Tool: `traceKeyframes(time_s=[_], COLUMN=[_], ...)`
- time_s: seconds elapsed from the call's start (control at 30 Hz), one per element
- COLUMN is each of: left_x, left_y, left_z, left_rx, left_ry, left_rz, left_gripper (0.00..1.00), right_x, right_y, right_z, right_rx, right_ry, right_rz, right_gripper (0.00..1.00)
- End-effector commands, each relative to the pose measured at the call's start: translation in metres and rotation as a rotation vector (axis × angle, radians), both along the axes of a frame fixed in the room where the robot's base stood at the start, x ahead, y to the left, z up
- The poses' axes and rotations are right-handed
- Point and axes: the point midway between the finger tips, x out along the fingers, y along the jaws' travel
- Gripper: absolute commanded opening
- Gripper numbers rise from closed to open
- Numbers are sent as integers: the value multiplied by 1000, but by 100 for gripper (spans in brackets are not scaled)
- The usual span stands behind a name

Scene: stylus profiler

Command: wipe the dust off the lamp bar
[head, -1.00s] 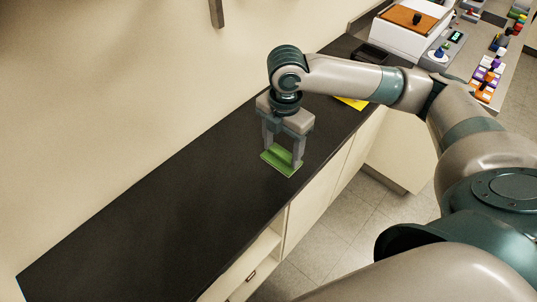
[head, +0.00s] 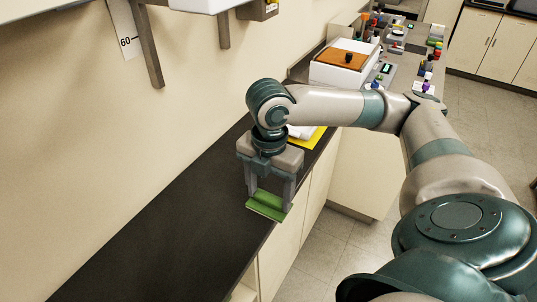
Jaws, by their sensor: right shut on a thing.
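My right gripper (head: 268,197) points down over the dark counter and is shut on a green wiping pad (head: 265,208). The pad hangs flat below the fingers, near the counter's front edge. I cannot tell whether it touches the surface. I cannot make out a lamp bar or any dust for certain in this view. My left gripper is not in view.
The black counter (head: 150,245) is bare at the lower left. A wall shelf with brackets (head: 148,45) hangs above it. Beyond my right arm are a yellow sheet (head: 314,139), a white box with a brown top (head: 340,66) and several small coloured items.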

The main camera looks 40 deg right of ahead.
Motion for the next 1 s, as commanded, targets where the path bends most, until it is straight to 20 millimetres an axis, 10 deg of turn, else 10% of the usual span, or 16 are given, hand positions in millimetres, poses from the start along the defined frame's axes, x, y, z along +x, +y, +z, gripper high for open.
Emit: traceKeyframes(time_s=[0.07,0.13,0.57,1.0], left_x=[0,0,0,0], left_y=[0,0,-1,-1], left_z=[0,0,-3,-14], left_rx=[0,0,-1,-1], left_ry=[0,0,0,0], left_rz=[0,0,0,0], left_gripper=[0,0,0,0], right_x=[0,0,4,20], right_y=[0,0,8,44], right_z=[0,0,-4,-20], right_rx=[0,0,5,15], right_ry=[0,0,1,11], right_rz=[0,0,-121,-713], right_gripper=[59,44,44,44])
